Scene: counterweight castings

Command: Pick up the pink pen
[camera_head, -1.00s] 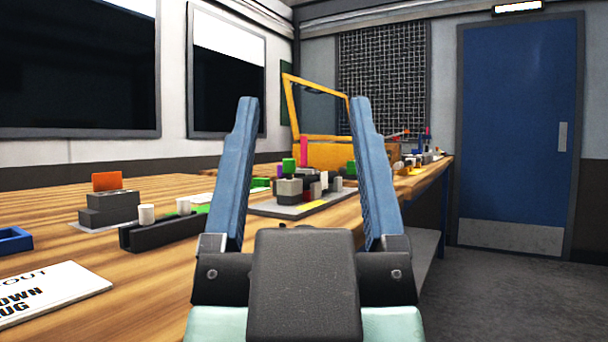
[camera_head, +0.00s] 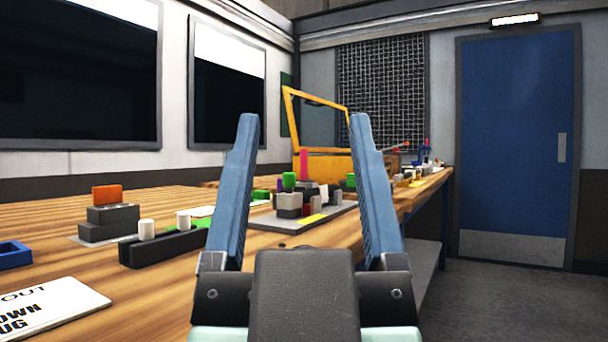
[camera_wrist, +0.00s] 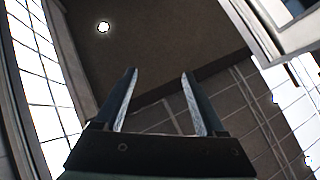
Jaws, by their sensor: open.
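A pink upright stick (camera_head: 304,163), which may be the pink pen, stands among small blocks on a grey board (camera_head: 335,211) on the wooden bench. Its lower part is hidden behind the blocks. A smaller pink upright thing (camera_head: 427,144) is at the far end of the bench; I cannot tell if it is a pen. My gripper (camera_head: 304,122) is open and empty in the head view, its blue fingers framing the board from nearer the camera. In the wrist view, my gripper (camera_wrist: 159,74) points toward the ceiling, with nothing between the fingers.
A yellow open-lidded box (camera_head: 325,163) stands behind the board. Grey blocks with an orange piece (camera_head: 106,194), a black bar with white pegs (camera_head: 164,247), a blue tray (camera_head: 14,255) and a printed sign (camera_head: 45,307) lie left. A blue door (camera_head: 517,140) and open floor are right.

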